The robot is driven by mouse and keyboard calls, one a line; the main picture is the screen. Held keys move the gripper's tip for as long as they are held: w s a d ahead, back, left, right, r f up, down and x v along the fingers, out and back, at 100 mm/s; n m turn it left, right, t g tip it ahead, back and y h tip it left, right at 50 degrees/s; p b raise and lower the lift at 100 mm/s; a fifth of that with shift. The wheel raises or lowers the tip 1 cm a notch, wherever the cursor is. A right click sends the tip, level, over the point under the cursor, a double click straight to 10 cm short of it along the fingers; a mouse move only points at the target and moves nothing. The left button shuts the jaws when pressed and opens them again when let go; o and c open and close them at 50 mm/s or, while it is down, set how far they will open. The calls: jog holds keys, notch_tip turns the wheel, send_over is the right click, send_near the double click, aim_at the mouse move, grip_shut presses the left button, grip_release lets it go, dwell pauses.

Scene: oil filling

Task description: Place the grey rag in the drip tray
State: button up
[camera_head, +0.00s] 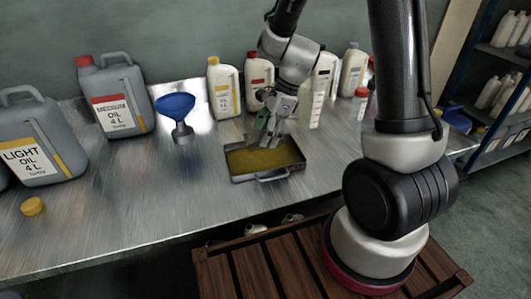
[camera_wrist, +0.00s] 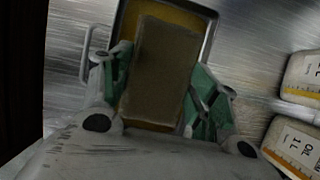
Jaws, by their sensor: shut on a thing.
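The drip tray (camera_head: 292,171) is a shallow grey metal tray with yellow-brown oil in it, standing on the metal bench; its rim also shows in the wrist view (camera_wrist: 212,32). My gripper (camera_head: 270,138) is over the far side of the tray. In the wrist view, my gripper's green-padded fingers (camera_wrist: 160,92) are shut on a flat grey-brown piece, the grey rag (camera_wrist: 158,68), which lies in front of the tray. In the head view the rag is hidden or too small to make out. I cannot tell whether it touches the oil.
A blue funnel (camera_head: 176,105) stands left of the tray, with large grey oil cans (camera_head: 112,95) further left. A yellow cap (camera_head: 33,206) lies near the front left. White bottles (camera_head: 223,88) stand behind the tray.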

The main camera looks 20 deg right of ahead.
aim_at(261, 159)
notch_tip(261, 159, down, 7)
jog(key=shift+r, duration=0.2)
jog(key=shift+f, duration=0.1)
jog(key=o, duration=0.9)
jog(key=v, duration=1.2)
jog(key=shift+a, duration=0.1)
jog(key=s+d+r+n+t+h, duration=0.1)
jog(key=s+d+r+n, duration=0.2)
jog(key=s+r+n, duration=0.2)
jog(key=s+d+r+n+t+h, duration=0.1)
jog(key=s+d+r+n+h, duration=0.1)
jog(key=s+r+n, duration=0.4)
jog(key=s+d+r+n+t+h, duration=0.1)
jog(key=s+d+r+n, duration=0.3)
jog(key=s+r+n, duration=0.2)
jog(key=shift+s+d+r+n+t+h, duration=0.1)
jog(key=shift+s+d+n+t+h, duration=0.1)
jog(key=shift+s+n, duration=0.25)
jog(key=shift+s+d+r+n+t+h, duration=0.1)
jog(key=shift+s+d+n+t, duration=0.1)
jog(key=shift+s+n, duration=0.3)
